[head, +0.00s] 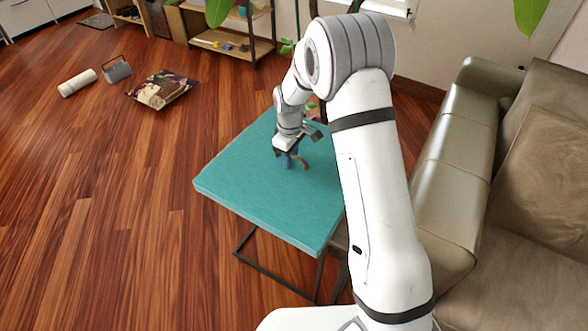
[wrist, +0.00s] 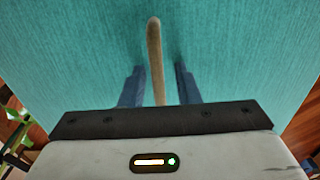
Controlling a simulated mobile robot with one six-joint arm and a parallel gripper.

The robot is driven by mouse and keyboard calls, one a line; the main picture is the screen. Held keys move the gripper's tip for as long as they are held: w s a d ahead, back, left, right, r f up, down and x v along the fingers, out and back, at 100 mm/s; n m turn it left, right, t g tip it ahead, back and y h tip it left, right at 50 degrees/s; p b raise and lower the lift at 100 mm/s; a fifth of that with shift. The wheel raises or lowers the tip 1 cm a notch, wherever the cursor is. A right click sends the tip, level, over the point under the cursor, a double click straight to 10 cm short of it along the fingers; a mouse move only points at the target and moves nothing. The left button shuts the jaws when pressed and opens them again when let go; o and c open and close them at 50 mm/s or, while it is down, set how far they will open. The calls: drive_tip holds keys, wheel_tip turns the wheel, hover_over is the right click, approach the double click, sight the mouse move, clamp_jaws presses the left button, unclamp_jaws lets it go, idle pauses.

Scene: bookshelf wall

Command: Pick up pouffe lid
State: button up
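The pouffe lid (head: 240,180) is a flat teal square top on a thin black metal frame. A curved tan handle (head: 302,163) stands up from it near the middle. In the wrist view the lid (wrist: 240,60) fills most of the picture and the handle (wrist: 154,55) runs up from between my fingers. My gripper (head: 288,160) points down close above the lid at the handle. In the wrist view my gripper (wrist: 158,75) is open, with one blue-grey finger on each side of the handle and gaps between. The handle's near end is hidden by the gripper body.
A beige sofa (head: 450,150) stands close on the right. A patterned cushion (head: 163,89), a white roll (head: 77,83) and a grey box with a handle (head: 117,70) lie on the wooden floor at the back left. A shelf (head: 232,42) stands behind. The floor at left is clear.

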clamp_jaws()
drive_tip(key=shift+r, duration=0.1)
